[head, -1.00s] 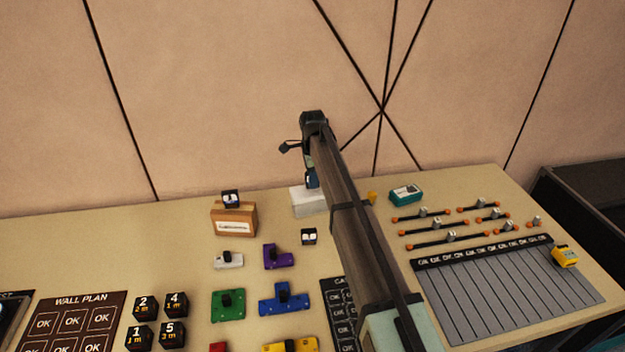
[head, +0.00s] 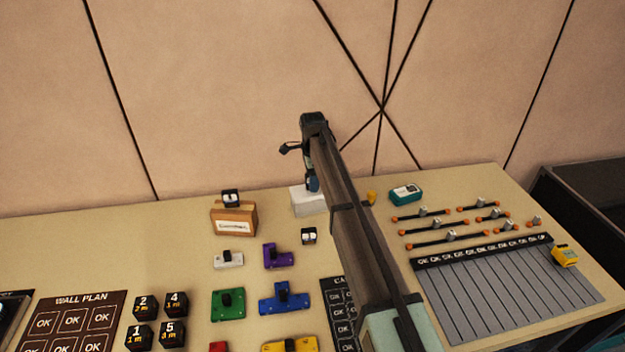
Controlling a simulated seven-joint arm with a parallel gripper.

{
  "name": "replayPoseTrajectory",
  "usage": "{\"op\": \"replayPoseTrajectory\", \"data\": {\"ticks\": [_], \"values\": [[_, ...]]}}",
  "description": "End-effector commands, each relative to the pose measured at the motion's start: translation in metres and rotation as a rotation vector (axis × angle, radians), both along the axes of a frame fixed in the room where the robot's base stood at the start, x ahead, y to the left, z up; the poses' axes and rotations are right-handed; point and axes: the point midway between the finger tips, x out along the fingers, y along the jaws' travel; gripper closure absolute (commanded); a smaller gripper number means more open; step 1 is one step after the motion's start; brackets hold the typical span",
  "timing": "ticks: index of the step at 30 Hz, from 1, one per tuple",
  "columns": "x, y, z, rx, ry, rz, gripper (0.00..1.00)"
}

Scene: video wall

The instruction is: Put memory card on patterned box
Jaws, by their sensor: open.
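My arm reaches from the lower right toward the back of the table. My gripper (head: 311,181) hangs at its end, just above or at the top of a white box (head: 306,204). The gripper is open; its fingertips are small and partly hidden by my arm. I cannot tell whether a dark blue piece there is a finger or a separate thing. A small black-and-white piece (head: 231,197) sits on top of a brown box with a white label (head: 234,218). A similar piece (head: 308,236) lies on the table. I cannot tell which is the memory card, or which box is patterned.
A teal box (head: 405,194) stands right of my arm, near orange-ended slider rods (head: 430,237). A yellow block (head: 565,255) rests on a grey striped board (head: 500,300). Coloured blocks, such as a blue one (head: 284,299), and numbered black cubes (head: 173,332) fill the front.

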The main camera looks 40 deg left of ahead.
Motion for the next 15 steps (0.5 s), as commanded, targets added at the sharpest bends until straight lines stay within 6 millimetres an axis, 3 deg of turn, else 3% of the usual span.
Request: {"op": "replayPoseTrajectory", "data": {"ticks": [5,15], "values": [[0.000,0.000,0.015,0.001,-0.001,0.000,0.47],[0.001,0.001,0.077,0.002,-0.002,0.000,0.47]]}}
